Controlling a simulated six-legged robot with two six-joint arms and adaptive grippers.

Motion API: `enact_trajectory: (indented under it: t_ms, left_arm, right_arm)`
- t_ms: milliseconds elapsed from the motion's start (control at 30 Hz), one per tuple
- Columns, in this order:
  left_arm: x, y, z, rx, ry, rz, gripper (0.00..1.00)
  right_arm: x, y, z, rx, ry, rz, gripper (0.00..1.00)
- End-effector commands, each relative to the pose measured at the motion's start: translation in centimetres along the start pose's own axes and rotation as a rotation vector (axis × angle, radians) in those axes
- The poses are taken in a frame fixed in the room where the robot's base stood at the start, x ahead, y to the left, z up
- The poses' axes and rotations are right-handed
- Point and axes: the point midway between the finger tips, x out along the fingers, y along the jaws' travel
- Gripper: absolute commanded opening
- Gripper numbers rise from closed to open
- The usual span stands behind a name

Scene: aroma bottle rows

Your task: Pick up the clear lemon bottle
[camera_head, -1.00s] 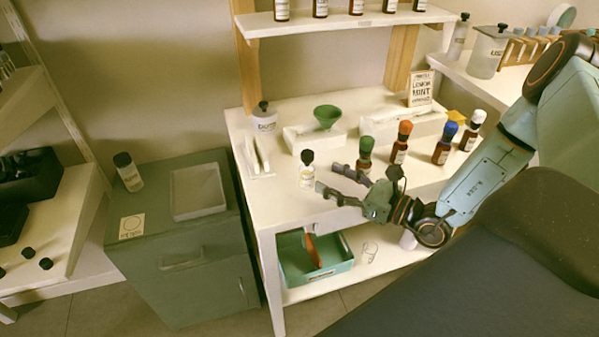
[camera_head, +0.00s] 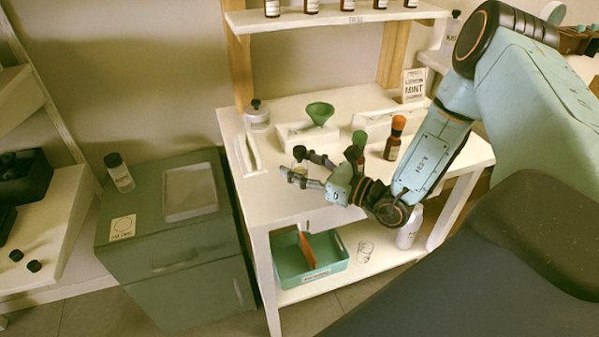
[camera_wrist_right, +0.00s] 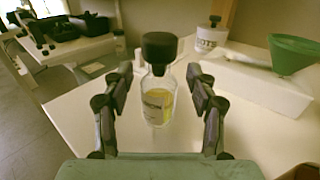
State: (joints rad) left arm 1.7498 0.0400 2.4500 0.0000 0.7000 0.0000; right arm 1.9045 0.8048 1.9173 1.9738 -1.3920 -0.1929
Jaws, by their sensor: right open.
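The clear lemon bottle (camera_wrist_right: 158,100) has a black cap and pale yellow contents, and stands upright on the white table (camera_wrist_right: 85,128). In the right wrist view it is between the two open fingers of my right gripper (camera_wrist_right: 158,92), with a visible gap on each side. In the head view the right gripper (camera_head: 297,165) reaches in from the right and mostly hides the bottle; its black cap (camera_head: 299,152) shows by the fingers. My left gripper is not in view.
A green funnel (camera_head: 320,112) on a white block stands behind. A brown bottle with an orange cap (camera_head: 394,140) and a green-capped bottle (camera_head: 359,140) stand right of the gripper. A teal bin (camera_head: 290,272) sits on the lower shelf. A grey cabinet (camera_head: 150,225) stands at left.

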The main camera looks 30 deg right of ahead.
Motion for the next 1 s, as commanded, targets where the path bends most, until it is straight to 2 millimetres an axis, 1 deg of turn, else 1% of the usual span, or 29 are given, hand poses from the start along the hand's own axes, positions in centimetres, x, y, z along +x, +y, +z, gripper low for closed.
enact_trajectory:
  t_ms: [100,767,1000]
  left_arm:
    - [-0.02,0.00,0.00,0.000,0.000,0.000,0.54]
    - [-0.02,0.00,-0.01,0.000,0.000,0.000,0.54]
    - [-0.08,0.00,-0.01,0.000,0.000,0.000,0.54]
  right_arm:
    - [-0.04,-0.02,0.00,0.000,0.000,-0.001,0.57]
    - [-0.09,-0.04,-0.02,0.001,0.001,-0.001,0.01]
    - [-0.08,-0.05,0.12,0.000,0.000,-0.001,0.00]
